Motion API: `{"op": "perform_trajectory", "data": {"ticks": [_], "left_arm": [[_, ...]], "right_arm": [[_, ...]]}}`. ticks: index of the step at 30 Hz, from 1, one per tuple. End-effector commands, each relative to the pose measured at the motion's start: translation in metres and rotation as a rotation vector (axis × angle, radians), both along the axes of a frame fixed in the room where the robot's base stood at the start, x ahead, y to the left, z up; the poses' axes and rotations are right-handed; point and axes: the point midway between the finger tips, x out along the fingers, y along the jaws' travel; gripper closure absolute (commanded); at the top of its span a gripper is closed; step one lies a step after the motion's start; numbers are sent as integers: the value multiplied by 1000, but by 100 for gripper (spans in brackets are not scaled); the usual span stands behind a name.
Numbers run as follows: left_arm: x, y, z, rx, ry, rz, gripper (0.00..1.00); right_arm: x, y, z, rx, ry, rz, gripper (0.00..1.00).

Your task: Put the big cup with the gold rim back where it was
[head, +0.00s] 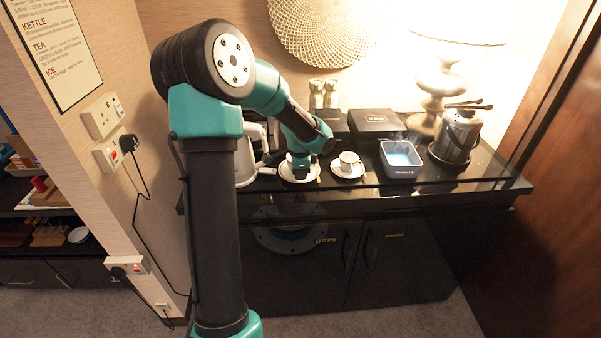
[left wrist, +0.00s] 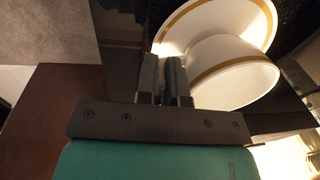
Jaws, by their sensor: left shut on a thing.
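My left gripper (head: 302,166) reaches down at the left part of the dark counter, over a white saucer (head: 299,177). In the left wrist view the left gripper (left wrist: 165,62) has its fingers close together, shut at the side of the white big cup with the gold rim (left wrist: 235,85). The pinched part, probably the handle, is hidden between the fingers. The gold-rimmed saucer (left wrist: 254,12) shows right behind the cup; I cannot tell whether they touch. In the head view the gripper hides most of this cup. My right gripper is not in view.
A smaller cup (head: 348,160) stands on its own saucer (head: 348,173) just to the right. A grey tub (head: 400,160), an ice bucket (head: 457,137) and a lamp (head: 437,85) stand further right. A white kettle (head: 245,160) is close on the left, dark boxes (head: 374,124) behind.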

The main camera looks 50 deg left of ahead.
Motion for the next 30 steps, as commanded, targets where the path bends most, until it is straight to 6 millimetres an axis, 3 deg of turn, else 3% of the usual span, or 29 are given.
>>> {"op": "perform_trajectory", "data": {"ticks": [10,11,18,30], "left_arm": [[0,0,-3,0,0,0,100],[0,0,-3,0,0,0,89],[0,0,-2,0,0,0,66],[0,0,5,2,-3,1,66]], "right_arm": [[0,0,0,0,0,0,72],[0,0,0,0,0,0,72],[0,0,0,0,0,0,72],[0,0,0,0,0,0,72]]}}
